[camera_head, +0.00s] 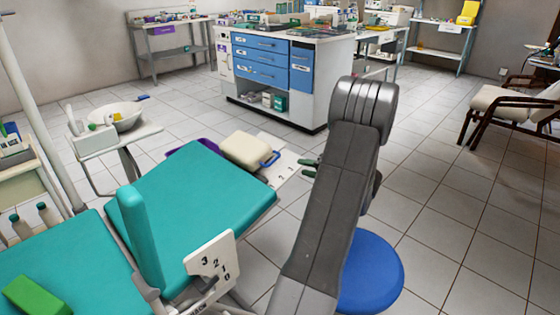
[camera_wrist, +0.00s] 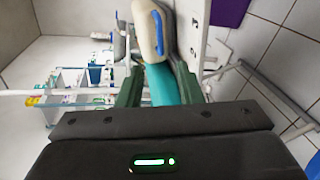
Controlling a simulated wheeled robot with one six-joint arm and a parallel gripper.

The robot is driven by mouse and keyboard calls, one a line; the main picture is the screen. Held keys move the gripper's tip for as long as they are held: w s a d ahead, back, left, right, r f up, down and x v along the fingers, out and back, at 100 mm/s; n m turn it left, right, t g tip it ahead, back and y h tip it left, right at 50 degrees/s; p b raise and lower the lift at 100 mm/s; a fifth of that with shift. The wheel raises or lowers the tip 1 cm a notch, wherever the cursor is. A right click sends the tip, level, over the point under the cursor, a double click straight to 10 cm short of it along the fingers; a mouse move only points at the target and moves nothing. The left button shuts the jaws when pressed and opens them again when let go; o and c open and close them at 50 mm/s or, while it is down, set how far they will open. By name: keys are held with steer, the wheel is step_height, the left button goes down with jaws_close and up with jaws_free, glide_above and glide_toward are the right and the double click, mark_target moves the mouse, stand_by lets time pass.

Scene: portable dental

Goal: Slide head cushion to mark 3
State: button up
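The cream head cushion (camera_head: 246,150) sits at the far end of the teal dental chair (camera_head: 190,200), with a blue handle (camera_head: 269,159) on its right side. A white plate (camera_head: 286,165) with small numbers lies beside the handle; a 3 seems to show, the others are hard to read. My gripper (camera_head: 309,167) is right of the handle, apart from it, with green fingers partly hidden behind my arm. In the wrist view the fingers stand apart with nothing gripped. The cushion (camera_wrist: 146,35) and its handle (camera_wrist: 158,30) appear beyond the fingertips.
A second white plate (camera_head: 210,265) marked 3, 2, 1, 0 is on the chair's near side. A blue stool (camera_head: 372,275) stands beside my arm. A basin (camera_head: 118,116) is left of the chair; a blue-drawer cabinet (camera_head: 262,62) stands behind.

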steer(key=b+x, duration=0.1)
steer(key=x, duration=1.1)
steer(key=shift+w+a+f+b, duration=0.1)
steer(key=shift+w+a+b, duration=0.05)
steer(key=shift+a+b, duration=0.15)
jaws_close()
